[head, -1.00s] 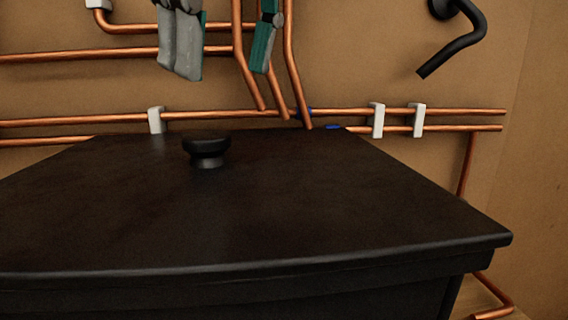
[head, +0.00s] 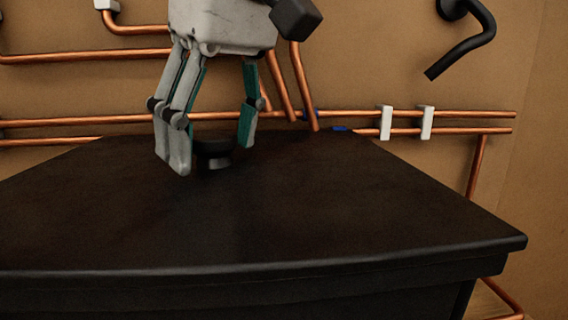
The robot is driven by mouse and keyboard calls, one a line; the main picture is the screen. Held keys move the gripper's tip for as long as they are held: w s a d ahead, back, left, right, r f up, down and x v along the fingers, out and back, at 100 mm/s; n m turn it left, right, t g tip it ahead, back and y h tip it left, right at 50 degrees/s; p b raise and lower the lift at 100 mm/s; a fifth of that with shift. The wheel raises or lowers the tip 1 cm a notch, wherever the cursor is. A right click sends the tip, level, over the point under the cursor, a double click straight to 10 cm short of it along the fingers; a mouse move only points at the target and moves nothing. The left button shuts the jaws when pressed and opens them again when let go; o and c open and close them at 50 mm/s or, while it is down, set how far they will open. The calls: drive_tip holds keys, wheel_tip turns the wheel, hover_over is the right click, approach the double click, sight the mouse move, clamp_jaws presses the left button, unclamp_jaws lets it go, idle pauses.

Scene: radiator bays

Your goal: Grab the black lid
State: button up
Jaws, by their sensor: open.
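The black lid (head: 330,215) is a wide, flat, dark panel covering the top of a black box in the head view. A round black knob (head: 214,148) stands on it toward the back, partly hidden by my fingers. My gripper (head: 212,158) hangs above the lid, pointing down, with its fingers apart. The grey fingers on the left and the teal-padded finger on the right stand on either side of the knob in the picture. I cannot tell whether any finger touches the knob.
Copper pipes (head: 455,114) run along the brown wall behind the box, held by white clips (head: 425,122). A bent black pipe (head: 468,45) sticks out at the upper right. Another copper pipe (head: 476,165) drops down beside the box's right side.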

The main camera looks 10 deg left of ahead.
clamp_jaws()
drive_tip(key=shift+r, duration=0.1)
